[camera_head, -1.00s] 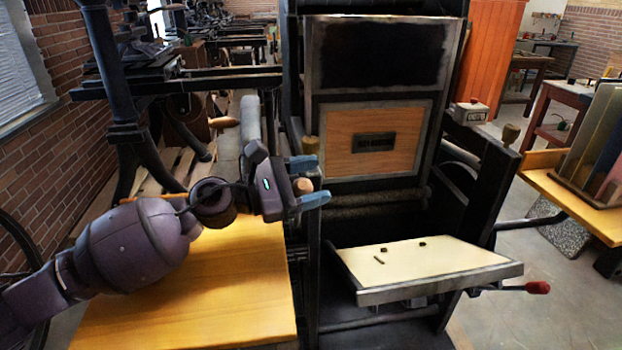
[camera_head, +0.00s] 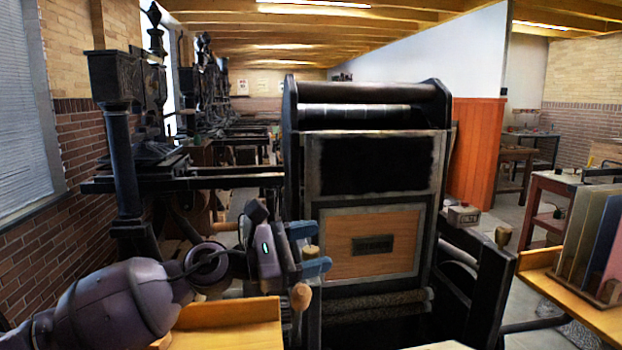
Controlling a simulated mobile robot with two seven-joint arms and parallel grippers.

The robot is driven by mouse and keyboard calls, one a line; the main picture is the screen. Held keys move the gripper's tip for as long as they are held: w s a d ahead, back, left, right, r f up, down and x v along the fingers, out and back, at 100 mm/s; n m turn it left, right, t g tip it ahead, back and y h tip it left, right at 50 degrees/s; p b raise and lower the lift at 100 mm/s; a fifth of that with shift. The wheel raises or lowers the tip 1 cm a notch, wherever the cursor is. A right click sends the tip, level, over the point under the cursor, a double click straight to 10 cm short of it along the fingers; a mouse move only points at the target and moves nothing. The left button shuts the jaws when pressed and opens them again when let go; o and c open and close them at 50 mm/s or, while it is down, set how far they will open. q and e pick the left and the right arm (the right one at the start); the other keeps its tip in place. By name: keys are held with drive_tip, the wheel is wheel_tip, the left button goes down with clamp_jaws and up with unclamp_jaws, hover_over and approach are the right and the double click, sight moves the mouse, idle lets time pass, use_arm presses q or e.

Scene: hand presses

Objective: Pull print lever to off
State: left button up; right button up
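The printing press (camera_head: 438,205) stands in the middle, black with a wooden panel (camera_head: 345,262) and dark plate on its front. A small wooden knob (camera_head: 300,296), seemingly the print lever's handle, shows at the press's left side; which lever it belongs to is hard to tell. My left gripper (camera_head: 310,248) is at the left edge of the press, its two blue fingers spread one above the other, pointing right. The knob shows just below the lower finger, apparently outside the grip. The lever's shaft is mostly hidden. My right gripper is out of view.
A yellow wooden table (camera_head: 228,318) is under my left arm. Another dark press (camera_head: 122,150) stands at the left by the brick wall. A wooden shelf (camera_head: 575,300) with upright panels is at the right. A small grey box (camera_head: 463,214) sits on the press's right side.

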use_arm(q)
wheel_tip(320, 180, up, 11)
drive_tip(key=p, duration=0.2)
drive_tip(key=shift+f, duration=0.2)
drive_tip(key=shift+c, duration=0.2)
